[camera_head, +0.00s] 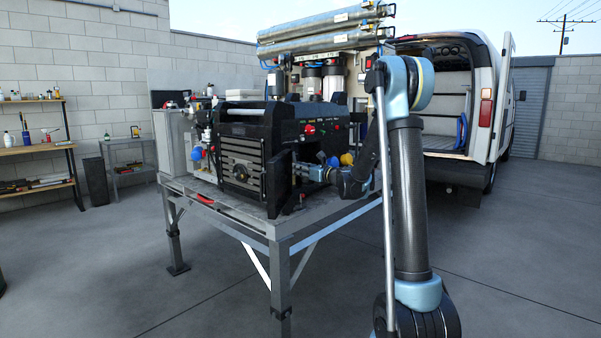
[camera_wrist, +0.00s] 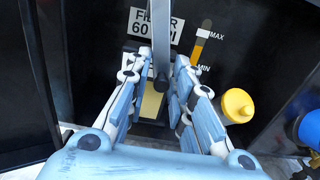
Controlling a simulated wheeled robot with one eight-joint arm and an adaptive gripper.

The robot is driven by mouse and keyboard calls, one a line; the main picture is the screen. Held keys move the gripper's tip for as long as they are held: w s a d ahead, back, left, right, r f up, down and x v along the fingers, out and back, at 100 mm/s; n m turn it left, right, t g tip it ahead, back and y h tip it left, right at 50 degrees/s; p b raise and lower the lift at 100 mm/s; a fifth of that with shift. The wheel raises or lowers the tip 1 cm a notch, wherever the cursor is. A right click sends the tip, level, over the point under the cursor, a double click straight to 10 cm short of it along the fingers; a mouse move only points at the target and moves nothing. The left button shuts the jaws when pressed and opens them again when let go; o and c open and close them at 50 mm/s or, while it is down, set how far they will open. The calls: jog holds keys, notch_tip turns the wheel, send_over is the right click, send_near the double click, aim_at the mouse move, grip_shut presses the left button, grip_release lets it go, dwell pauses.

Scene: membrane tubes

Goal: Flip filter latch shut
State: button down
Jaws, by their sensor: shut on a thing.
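In the wrist view the two light-blue fingers of my gripper (camera_wrist: 163,70) reach toward a black panel and close on a narrow grey bar, which looks like the filter latch (camera_wrist: 162,48). The bar stands in front of a white label (camera_wrist: 146,24) reading "FILTER 60", the rest covered. A pale yellow patch (camera_wrist: 152,103) shows between the fingers; the latch's lower end is hidden. In the head view my gripper (camera_head: 318,173) is at the right front side of the black machine (camera_head: 262,130), and the latch is too small to make out.
A yellow knob (camera_wrist: 237,105) sits right of my fingers, below a MAX/MIN gauge (camera_wrist: 202,42). A blue round part (camera_wrist: 310,130) is at the right edge. A dark panel (camera_wrist: 38,75) stands close on the left. The machine rests on a metal table (camera_head: 245,213); the floor around is clear.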

jog(key=shift+w+d, duration=0.1)
jog(key=shift+s+a+m, duration=0.25)
jog(key=shift+s+m, duration=0.05)
jog(key=shift+m, duration=0.55)
jog(key=shift+s+a+m, duration=0.2)
jog(key=shift+s+m, duration=0.1)
jog(key=shift+m, duration=0.55)
jog(key=c, duration=1.6)
grip_release()
jog(key=shift+f, duration=0.1)
jog(key=shift+s, duration=0.1)
jog(key=v, duration=1.2)
